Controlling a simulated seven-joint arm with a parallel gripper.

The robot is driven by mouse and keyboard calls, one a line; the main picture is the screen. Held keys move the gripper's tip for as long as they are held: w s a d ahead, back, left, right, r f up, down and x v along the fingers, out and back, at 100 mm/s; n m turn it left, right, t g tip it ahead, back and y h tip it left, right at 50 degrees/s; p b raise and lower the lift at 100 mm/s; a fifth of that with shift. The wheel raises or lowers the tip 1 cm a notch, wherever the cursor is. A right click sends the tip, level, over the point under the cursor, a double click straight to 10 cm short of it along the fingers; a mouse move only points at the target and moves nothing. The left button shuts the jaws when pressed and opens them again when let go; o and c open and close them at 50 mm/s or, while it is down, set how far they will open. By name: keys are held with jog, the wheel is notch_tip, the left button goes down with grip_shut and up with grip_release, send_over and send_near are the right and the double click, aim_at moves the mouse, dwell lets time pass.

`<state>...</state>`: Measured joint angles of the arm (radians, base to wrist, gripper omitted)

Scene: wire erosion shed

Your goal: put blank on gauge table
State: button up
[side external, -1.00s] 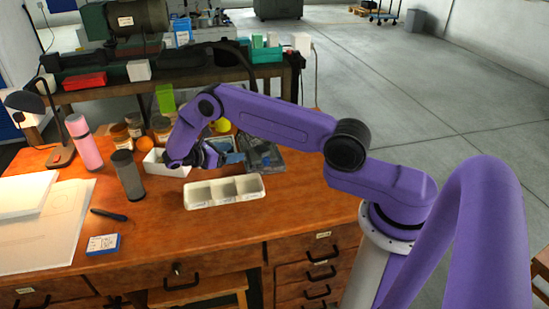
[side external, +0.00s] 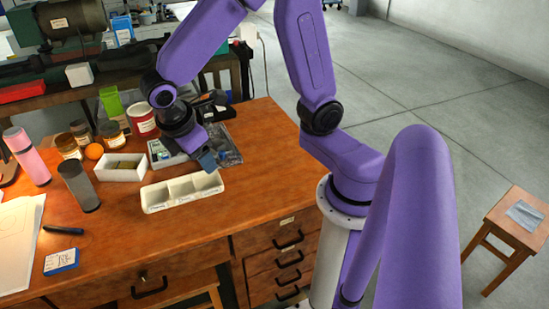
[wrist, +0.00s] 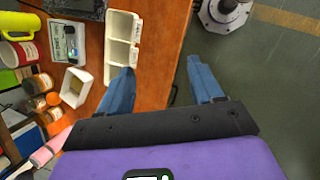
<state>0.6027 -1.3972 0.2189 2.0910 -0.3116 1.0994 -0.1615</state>
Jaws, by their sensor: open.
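My gripper (wrist: 163,78) is open, with nothing between its two blue fingers in the wrist view. In the side view my gripper (side external: 205,160) hangs above the desk, by the back right of a white three-compartment tray (side external: 155,198). The tray (wrist: 109,72) also shows beside the left finger in the wrist view; its visible compartments look empty. A grey device with a small display (wrist: 66,42) lies behind the tray, partly hidden by my gripper in the side view. I cannot tell which thing is the gauge table.
Jars (side external: 68,146), an orange (side external: 94,151), a dark bottle (side external: 78,186) and a pink bottle (side external: 27,156) stand on the left. A blue-white box (side external: 61,261) lies near the front. A wooden stool (side external: 515,232) stands at right. The desk's right part is clear.

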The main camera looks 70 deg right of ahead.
jog(key=s+d+r+y, duration=0.1)
jog(key=s+y, duration=0.3)
jog(key=s, duration=1.2)
jog(key=shift+s+d+r+y, duration=0.3)
jog(key=shift+s+d+r, duration=0.05)
jog(key=shift+d+r, duration=0.1)
